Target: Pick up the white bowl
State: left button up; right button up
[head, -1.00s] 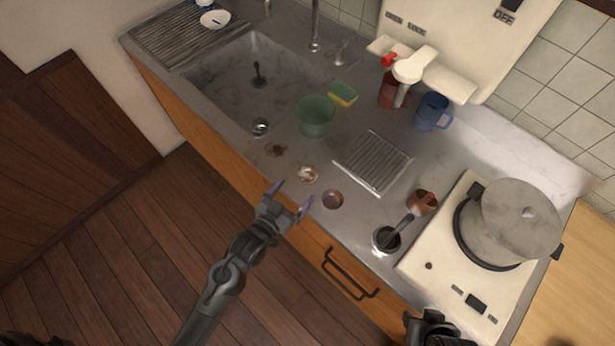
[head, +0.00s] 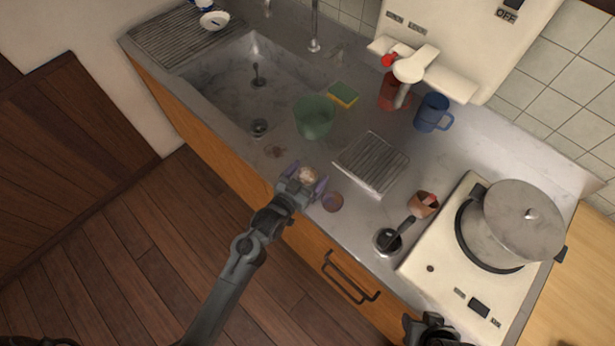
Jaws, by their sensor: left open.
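A small whitish bowl with brown patches (head: 308,174) sits on the counter near its front edge. My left gripper (head: 305,180) is open, with its two purple-tipped fingers on either side of this bowl. Part of the bowl is hidden by the gripper, and I cannot tell if the fingers touch it. Another white dish (head: 214,21) lies at the back left on the ribbed drainboard. My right gripper (head: 432,330) shows only in part at the bottom edge, and its fingers are not clear.
A green bowl (head: 314,117), a sponge (head: 343,95) and a ribbed metal tray (head: 371,163) lie behind. A pot (head: 523,222) stands on the stove at right.

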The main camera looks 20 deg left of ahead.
pick_arm(q)
jog(key=c, duration=1.1)
jog(key=shift+r, duration=0.15)
